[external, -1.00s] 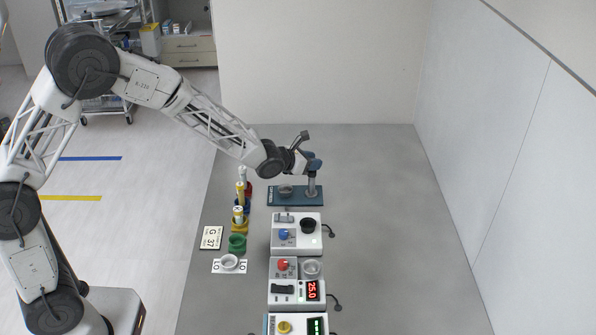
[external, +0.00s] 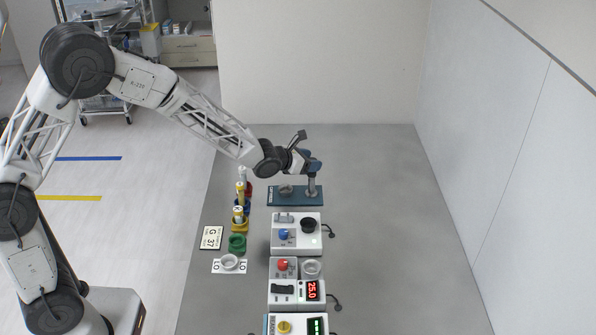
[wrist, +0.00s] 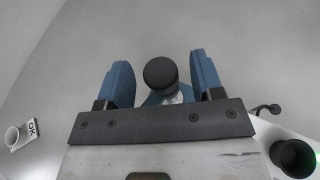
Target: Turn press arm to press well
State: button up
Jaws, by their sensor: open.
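The press has a blue base plate (external: 273,198) at the far end of the row of devices. A round metal well (external: 286,191) sits on its left part and an upright post (external: 311,186) on its right part. My gripper (external: 313,166) is over the post, its blue fingers pointing down. In the wrist view the open blue fingers (wrist: 160,72) stand on either side of a round black knob (wrist: 160,72), with gaps on both sides. The knob appears to belong to the press arm. My gripper hides most of that arm in the external view.
A white device with a blue knob (external: 284,234) and a black cup (external: 308,226) stands just in front of the press. Coloured holders, including a green one (external: 237,243), line the left side. The grey table is clear to the right.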

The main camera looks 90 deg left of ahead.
jog(key=v, duration=0.6)
jog(key=shift+s+d, duration=0.25)
jog(key=shift+s, duration=0.05)
jog(key=shift+r, duration=0.1)
